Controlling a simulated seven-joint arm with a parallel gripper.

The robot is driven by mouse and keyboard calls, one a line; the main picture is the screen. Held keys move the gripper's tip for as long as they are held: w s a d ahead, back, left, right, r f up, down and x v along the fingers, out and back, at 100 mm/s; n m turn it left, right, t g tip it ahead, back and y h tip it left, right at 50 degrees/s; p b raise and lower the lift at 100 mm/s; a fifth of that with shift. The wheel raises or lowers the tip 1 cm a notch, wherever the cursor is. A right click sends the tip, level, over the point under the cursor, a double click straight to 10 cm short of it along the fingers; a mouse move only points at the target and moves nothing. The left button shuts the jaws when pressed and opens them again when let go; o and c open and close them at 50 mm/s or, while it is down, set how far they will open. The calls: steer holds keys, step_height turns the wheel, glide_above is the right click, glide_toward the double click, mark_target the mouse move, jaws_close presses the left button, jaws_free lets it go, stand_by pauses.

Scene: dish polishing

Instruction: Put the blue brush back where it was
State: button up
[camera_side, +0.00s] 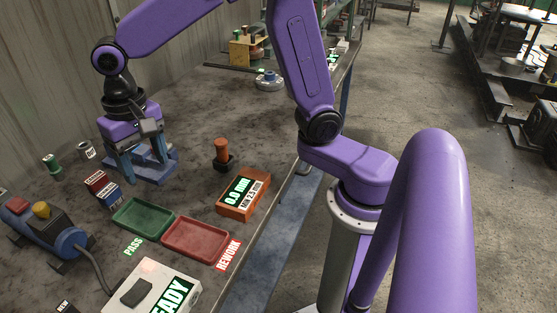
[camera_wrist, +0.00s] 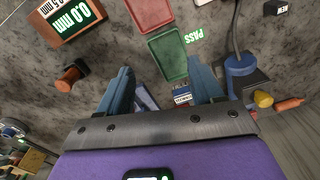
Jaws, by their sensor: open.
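My gripper (camera_side: 144,166) points down at the left of the bench, its two blue fingers apart. In the wrist view the fingers of my gripper (camera_wrist: 164,75) are spread, with nothing clearly held between them. A blue stand-like piece (camera_side: 162,176) is on the bench right under and around the fingertips. It partly shows between the fingers in the wrist view (camera_wrist: 145,98). I cannot tell whether the fingers touch it. I cannot make out a blue brush for certain; the fingers may hide it.
A red block (camera_side: 95,181) and a blue labelled block (camera_side: 109,195) are close to the gripper. Green (camera_side: 143,217) and red (camera_side: 196,238) trays lie in front. An orange-handled tool (camera_side: 222,151) stands upright right of it. A blue motor unit (camera_side: 62,242) is at left.

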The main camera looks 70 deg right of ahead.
steer(key=s+d+f+n, duration=0.1)
steer(key=s+d+n, duration=0.5)
steer(key=s, duration=0.5)
steer(key=s+d+f+n, duration=0.1)
steer(key=s+d+n, duration=0.5)
steer(key=s+n, duration=0.3)
steer(key=s, duration=0.3)
steer(key=shift+f, duration=0.3)
steer(key=shift+d, duration=0.1)
stand_by(0.7)
